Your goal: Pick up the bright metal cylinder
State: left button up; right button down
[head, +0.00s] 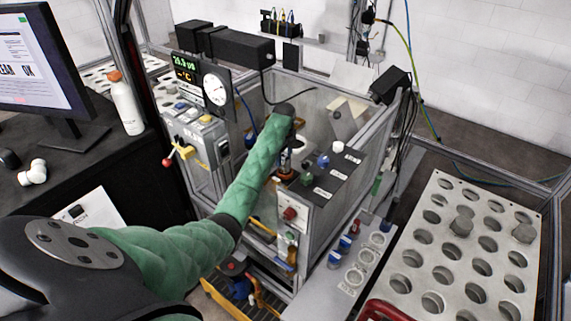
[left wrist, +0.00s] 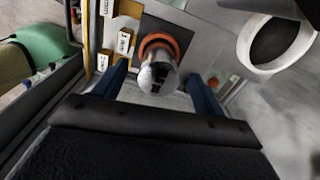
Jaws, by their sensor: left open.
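The bright metal cylinder (left wrist: 158,76) shows in the left wrist view, with an orange ring (left wrist: 160,42) around or just behind it on a dark square plate. My left gripper (left wrist: 159,72) is open, with one blue finger on each side of the cylinder in that view. A gap shows between each finger and the cylinder; I cannot tell the depth between them. In the head view my green-sleeved left arm reaches into the framed machine, and its dark wrist largely hides the gripper and the cylinder. My right gripper is not in view.
A panel with knobs (head: 325,172) stands close to the right of my left wrist. A gauge (head: 216,88) and the machine's walls are near it. A white ring (left wrist: 277,48) is at the wrist view's upper right. A holed rack (head: 470,250) with a few grey plugs is at right.

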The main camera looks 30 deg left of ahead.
aim_at(285, 166)
pick_arm(q)
jog(key=shift+d+f+p, duration=0.15)
jog(key=shift+f+p, duration=0.15)
jog(key=shift+p, duration=0.1)
jog(key=shift+d+f+p, duration=0.1)
jog(key=shift+f+p, duration=0.2)
jog(key=shift+f, duration=0.05)
jog(key=shift+f+p, duration=0.35)
jog(key=shift+f, duration=0.95)
jog(key=shift+c, duration=0.4)
jog(key=shift+r, duration=0.1)
jog(key=c, duration=1.4)
jog(key=shift+o, duration=0.2)
